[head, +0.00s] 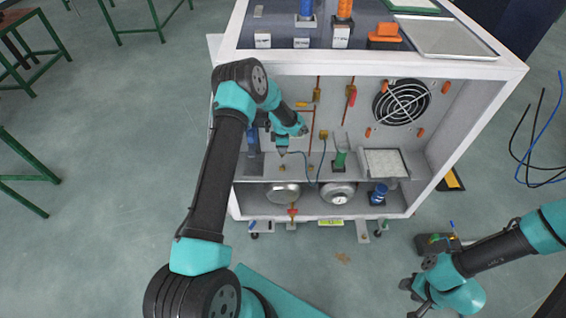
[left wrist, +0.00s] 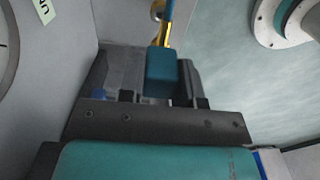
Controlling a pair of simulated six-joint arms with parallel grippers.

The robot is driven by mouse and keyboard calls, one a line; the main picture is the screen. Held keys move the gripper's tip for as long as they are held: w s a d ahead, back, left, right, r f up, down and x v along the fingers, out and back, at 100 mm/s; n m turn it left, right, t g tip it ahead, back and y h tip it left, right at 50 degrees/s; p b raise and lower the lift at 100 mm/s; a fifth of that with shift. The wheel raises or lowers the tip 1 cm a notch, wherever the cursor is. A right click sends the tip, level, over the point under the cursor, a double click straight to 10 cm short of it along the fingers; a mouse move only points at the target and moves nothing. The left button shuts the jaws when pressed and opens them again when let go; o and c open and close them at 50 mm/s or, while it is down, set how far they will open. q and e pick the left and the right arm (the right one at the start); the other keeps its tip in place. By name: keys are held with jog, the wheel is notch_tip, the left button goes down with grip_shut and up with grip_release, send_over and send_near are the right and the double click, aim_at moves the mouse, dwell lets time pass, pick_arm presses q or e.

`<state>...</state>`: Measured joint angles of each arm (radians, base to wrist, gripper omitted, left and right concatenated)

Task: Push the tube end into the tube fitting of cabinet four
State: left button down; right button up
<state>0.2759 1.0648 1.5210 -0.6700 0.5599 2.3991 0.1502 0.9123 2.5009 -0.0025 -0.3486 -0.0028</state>
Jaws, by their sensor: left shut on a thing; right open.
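My left gripper (head: 284,148) is inside the open cabinet (head: 510,68), above its inner shelf. It is shut on the tube end (left wrist: 165,38), which shows in the left wrist view as a brass-coloured piece with blue tube above it. In the head view the thin blue tube (head: 318,181) loops down beside the gripper. Small brass fittings (head: 310,168) stand on the shelf near the gripper; which one is cabinet four's fitting I cannot tell. Contact between tube end and fitting is not visible. My right gripper (head: 420,297) is open and empty, outside the cabinet at lower right.
A green-based part (head: 340,158) and a white tray (head: 385,162) stand on the shelf right of the gripper. A fan (head: 402,102) is on the back wall. Round metal vessels (head: 337,193) sit below.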

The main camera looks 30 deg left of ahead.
pick_arm(q)
jog(key=w+d+f, duration=0.1)
jog(key=w+d, duration=0.6)
jog(key=d, duration=0.5)
dwell(1.2)
jog(key=shift+f, duration=0.2)
jog(key=shift+f, duration=0.3)
jog(key=shift+f, duration=0.15)
dwell(0.5)
jog(key=shift+f, duration=1.25)
jog(key=shift+f, duration=1.6)
dwell(0.8)
jog(key=c, duration=0.7)
grip_release()
jog(key=shift+c, duration=0.2)
